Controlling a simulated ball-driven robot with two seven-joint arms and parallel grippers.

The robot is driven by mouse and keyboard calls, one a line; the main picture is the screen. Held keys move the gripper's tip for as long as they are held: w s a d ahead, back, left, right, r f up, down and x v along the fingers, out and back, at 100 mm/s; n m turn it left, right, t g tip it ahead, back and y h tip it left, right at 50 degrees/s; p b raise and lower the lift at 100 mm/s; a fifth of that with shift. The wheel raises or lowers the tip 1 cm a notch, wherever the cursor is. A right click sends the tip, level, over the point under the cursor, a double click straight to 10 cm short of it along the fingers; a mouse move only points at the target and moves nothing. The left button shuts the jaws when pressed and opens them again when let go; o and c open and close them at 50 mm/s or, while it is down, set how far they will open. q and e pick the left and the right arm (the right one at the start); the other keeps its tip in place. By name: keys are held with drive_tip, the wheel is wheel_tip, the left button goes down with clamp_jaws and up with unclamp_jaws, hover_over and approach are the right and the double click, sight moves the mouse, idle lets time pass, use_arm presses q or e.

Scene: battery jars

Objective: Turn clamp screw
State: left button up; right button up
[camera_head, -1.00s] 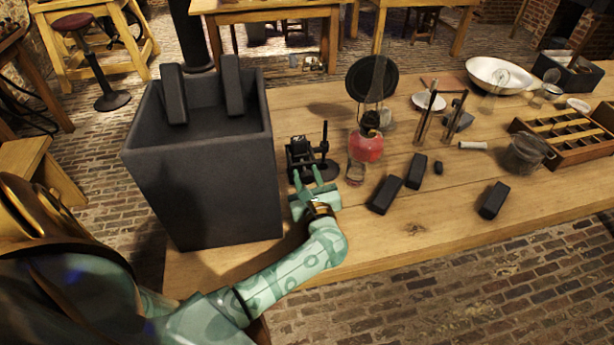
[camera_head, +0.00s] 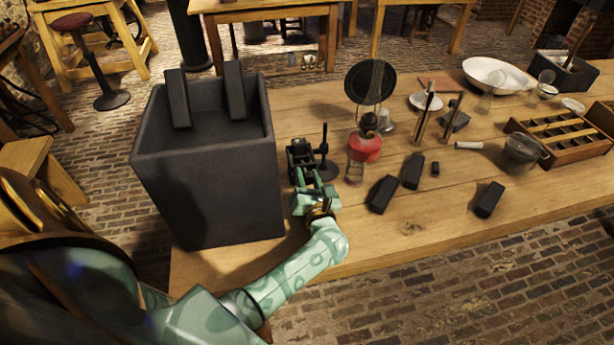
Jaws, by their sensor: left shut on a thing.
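A small black clamp device (camera_head: 299,156) stands on the wooden bench, just right of the large dark bin. A thin black upright post on a round base (camera_head: 325,160) stands right beside it. My left gripper (camera_head: 302,182) is at the front of the clamp device, its fingers close together and shut on a small part there. That part, likely the clamp screw, is mostly hidden by the fingers and too small to make out. My right gripper does not show.
A large dark bin (camera_head: 210,185) stands close on the left. A red lantern (camera_head: 365,145) stands to the right. Several black blocks (camera_head: 383,194) lie on the bench (camera_head: 440,215). A compartment tray (camera_head: 575,155) is at far right. The bench front is mostly clear.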

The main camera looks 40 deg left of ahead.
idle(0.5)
use_arm(q)
drive_tip(key=o, duration=1)
